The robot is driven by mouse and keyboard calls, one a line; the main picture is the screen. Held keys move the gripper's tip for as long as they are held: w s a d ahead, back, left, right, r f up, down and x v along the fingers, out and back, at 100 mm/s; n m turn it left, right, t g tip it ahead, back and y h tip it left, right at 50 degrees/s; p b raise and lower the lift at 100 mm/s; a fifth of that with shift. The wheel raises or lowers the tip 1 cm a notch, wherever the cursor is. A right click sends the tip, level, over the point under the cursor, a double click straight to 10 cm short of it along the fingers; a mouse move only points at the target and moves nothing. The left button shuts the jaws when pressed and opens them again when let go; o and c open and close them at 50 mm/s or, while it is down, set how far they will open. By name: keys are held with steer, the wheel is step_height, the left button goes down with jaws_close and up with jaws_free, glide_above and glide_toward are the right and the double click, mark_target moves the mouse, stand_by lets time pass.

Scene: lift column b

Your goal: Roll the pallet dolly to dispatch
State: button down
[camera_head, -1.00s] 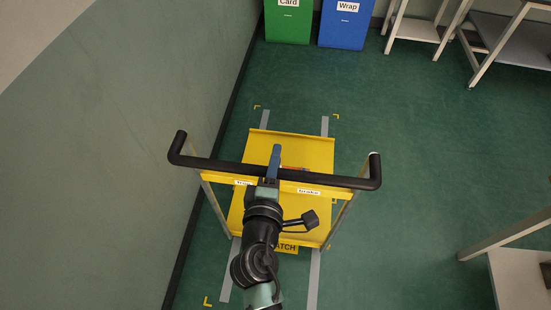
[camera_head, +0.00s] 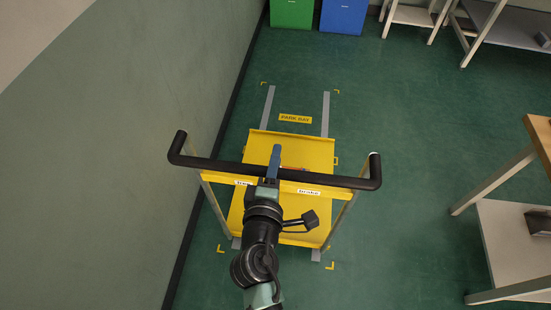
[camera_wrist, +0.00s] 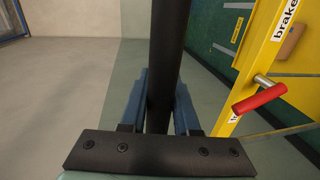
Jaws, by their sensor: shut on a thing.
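The pallet dolly (camera_head: 252,210) is yellow, with a black push handle (camera_head: 330,178) across its top and labelled yellow crossbar below, one label reading "brake". My gripper (camera_head: 273,165) is shut on the middle of the handle. In the wrist view, my gripper (camera_wrist: 160,110) has its blue fingers either side of the black bar (camera_wrist: 167,50). A red-gripped lever (camera_wrist: 259,98) stands out from the yellow frame beside the "brake" label. The floor beneath the dolly is hidden, and no dispatch sign shows now.
A "PARK BAY" floor sign (camera_head: 295,118) lies beyond the dolly, between grey strips. Yellow corner marks (camera_head: 330,266) show by its near end. The grey-green wall (camera_head: 120,150) is close on the left. A wood-topped table (camera_head: 540,135) stands at right; open floor lies between.

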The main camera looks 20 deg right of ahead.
steer(key=shift+s+a, duration=0.25)
steer(key=shift+s, duration=0.05)
steer(key=c, duration=0.7)
jaws_free()
steer(key=shift+w+d, duration=0.1)
steer(key=shift+o, duration=0.2)
steer(key=b+v, duration=0.1)
steer(key=v, duration=1.2)
steer(key=shift+b, duration=0.3)
